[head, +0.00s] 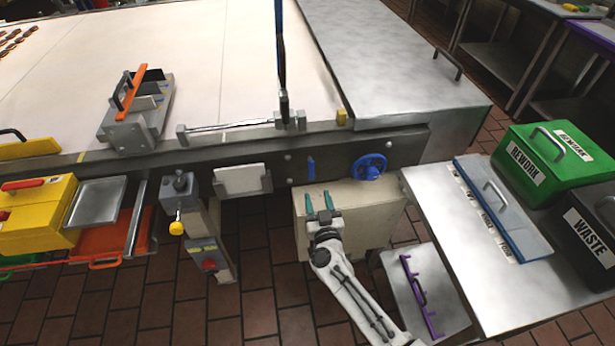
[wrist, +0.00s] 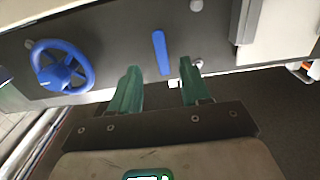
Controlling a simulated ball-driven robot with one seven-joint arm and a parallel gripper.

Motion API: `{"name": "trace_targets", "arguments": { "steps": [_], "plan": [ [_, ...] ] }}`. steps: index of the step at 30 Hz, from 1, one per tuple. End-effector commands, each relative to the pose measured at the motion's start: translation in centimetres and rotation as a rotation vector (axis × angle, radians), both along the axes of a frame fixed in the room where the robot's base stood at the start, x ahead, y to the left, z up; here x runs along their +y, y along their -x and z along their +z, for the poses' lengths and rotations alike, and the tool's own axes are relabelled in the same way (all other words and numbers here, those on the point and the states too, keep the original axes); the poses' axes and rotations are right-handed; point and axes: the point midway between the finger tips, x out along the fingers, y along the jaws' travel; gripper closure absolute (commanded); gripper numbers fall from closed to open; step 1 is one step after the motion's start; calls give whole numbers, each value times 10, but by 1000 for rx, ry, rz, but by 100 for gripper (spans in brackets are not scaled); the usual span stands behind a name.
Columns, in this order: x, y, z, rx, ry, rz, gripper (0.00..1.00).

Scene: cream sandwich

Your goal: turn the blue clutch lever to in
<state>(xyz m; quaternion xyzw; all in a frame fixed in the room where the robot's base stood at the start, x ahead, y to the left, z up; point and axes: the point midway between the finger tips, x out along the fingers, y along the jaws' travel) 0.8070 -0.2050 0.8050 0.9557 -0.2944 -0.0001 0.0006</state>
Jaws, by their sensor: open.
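The blue clutch lever (head: 311,167) is a short flat bar on the dark side panel of the machine, standing nearly upright. In the wrist view the lever (wrist: 161,52) leans slightly, and its lower end shows in line with the gap between my fingertips. My gripper (head: 318,201) is open with green fingers, below the lever in the head view. In the wrist view my gripper (wrist: 160,78) shows nothing held. The fingers look apart from the lever, though the exact distance is hard to tell. No in or out marking is readable.
A blue handwheel (head: 369,167) is on the same panel, right of the lever. A cream box-shaped housing (head: 375,212) lies below the panel. A white plate (head: 242,179) is left of the lever. A steel side table (head: 455,235) carries the green REWORK box (head: 545,157).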

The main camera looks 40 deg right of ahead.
Motion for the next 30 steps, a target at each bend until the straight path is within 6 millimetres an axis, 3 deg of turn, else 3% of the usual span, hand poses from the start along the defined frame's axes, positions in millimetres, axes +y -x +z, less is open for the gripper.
{"name": "trace_targets", "arguments": {
  "steps": [6,13,27,30],
  "plan": [
    [-23,-35,-2,-1,0,1,53],
    [-41,-62,-1,-2,-1,2,53],
    [-48,-72,0,-1,-1,3,53],
    [-48,-72,0,-1,-1,3,63]
  ]
}}
